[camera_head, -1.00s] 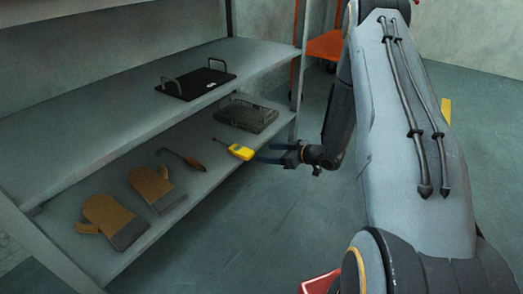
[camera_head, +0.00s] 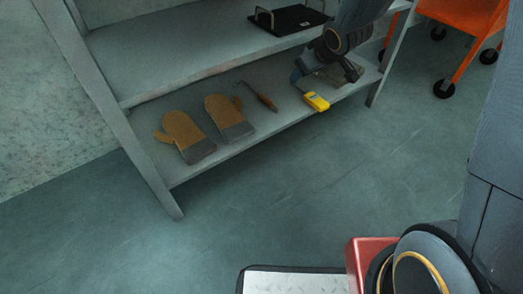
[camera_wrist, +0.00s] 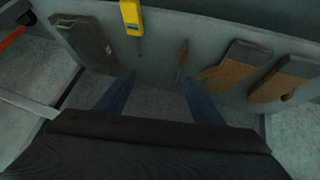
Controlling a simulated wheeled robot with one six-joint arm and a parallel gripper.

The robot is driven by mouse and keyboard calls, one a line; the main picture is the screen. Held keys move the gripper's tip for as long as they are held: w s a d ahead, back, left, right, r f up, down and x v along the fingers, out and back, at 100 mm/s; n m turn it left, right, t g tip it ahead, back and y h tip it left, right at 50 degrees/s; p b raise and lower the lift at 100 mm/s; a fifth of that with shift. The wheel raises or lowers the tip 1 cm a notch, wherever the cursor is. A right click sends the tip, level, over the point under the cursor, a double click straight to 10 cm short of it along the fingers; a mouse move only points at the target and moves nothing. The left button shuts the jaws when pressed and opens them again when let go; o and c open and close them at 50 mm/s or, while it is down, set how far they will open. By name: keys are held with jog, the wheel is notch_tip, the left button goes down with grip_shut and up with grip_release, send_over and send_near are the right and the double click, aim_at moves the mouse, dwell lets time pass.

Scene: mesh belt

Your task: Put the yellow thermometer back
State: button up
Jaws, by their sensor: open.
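The yellow thermometer (camera_head: 317,101) lies at the front edge of the lower shelf. In the wrist view its yellow body (camera_wrist: 131,14) is at the top, cut off by the frame, with its thin probe pointing down the picture. My gripper (camera_head: 300,74) is over the lower shelf, just behind the thermometer in the head view. In the wrist view its two blue fingers (camera_wrist: 158,82) are spread wide with nothing between them. They are apart from the thermometer.
On the lower shelf (camera_head: 270,122) are a brown-handled tool (camera_head: 264,102) and two tan mitts (camera_head: 183,134) (camera_head: 226,113). A dark mesh tray (camera_wrist: 88,42) is partly hidden behind my gripper in the head view. A black handled tray (camera_head: 288,19) is on the upper shelf. An orange cart (camera_head: 465,28) stands right.

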jog(key=s+a+r+g, duration=0.2)
jog(key=s+a+r, duration=0.25)
jog(key=s, duration=0.45)
jog(key=s+a+r+g, duration=0.1)
jog(key=s+a+r, duration=0.3)
jog(key=s, duration=0.6)
jog(key=s+a+r+g, duration=0.1)
jog(key=s+g, duration=0.1)
jog(key=s, duration=0.8)
jog(key=s+a+g, duration=0.2)
jog(key=s, duration=0.9)
jog(key=shift+s+r+h, duration=0.2)
jog(key=shift+r+h, duration=0.1)
jog(key=shift+r, duration=0.1)
jog(key=shift+r, duration=0.1)
jog(key=shift+r+p, duration=0.7)
jog(key=shift+p, duration=0.1)
jog(key=shift+r+p, duration=0.3)
